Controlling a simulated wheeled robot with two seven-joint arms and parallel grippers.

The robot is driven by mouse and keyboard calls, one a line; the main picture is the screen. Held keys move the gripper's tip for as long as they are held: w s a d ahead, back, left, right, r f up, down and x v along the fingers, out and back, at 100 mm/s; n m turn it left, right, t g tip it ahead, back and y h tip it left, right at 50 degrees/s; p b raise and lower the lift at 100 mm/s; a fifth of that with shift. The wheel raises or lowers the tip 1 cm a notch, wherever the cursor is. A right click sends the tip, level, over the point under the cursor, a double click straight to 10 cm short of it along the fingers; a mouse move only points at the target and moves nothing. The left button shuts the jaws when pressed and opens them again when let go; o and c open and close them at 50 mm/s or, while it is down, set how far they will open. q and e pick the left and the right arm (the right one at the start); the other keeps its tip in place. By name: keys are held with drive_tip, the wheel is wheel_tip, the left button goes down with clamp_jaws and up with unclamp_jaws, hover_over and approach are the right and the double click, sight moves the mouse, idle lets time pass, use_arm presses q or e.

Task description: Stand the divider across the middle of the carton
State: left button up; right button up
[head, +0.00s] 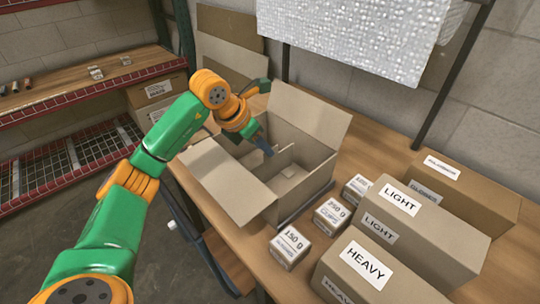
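The open cardboard carton (305,190) stands on the wooden bench with its flaps folded out. A brown cardboard panel, which looks like the divider (284,158), stands inside it near the middle. My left gripper (263,143) reaches down into the carton from the left, its dark fingertips at the panel's upper edge. The fingers are too small and overlapped to show whether they grip the panel. The panel's lower edge and far end are partly hidden. My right gripper is out of view.
Small labelled boxes (290,246) stand right of the carton. Larger boxes marked LIGHT (425,220) and HEAVY (372,270) fill the bench's right side. Bubble wrap (355,40) hangs above the back of the bench. Shelves (90,85) stand at left.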

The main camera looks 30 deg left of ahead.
use_arm(q)
drive_tip(key=v, duration=0.5)
drive_tip(key=shift+s+r, duration=0.25)
drive_tip(key=shift+r, duration=0.1)
drive_tip(key=shift+a+r, duration=0.1)
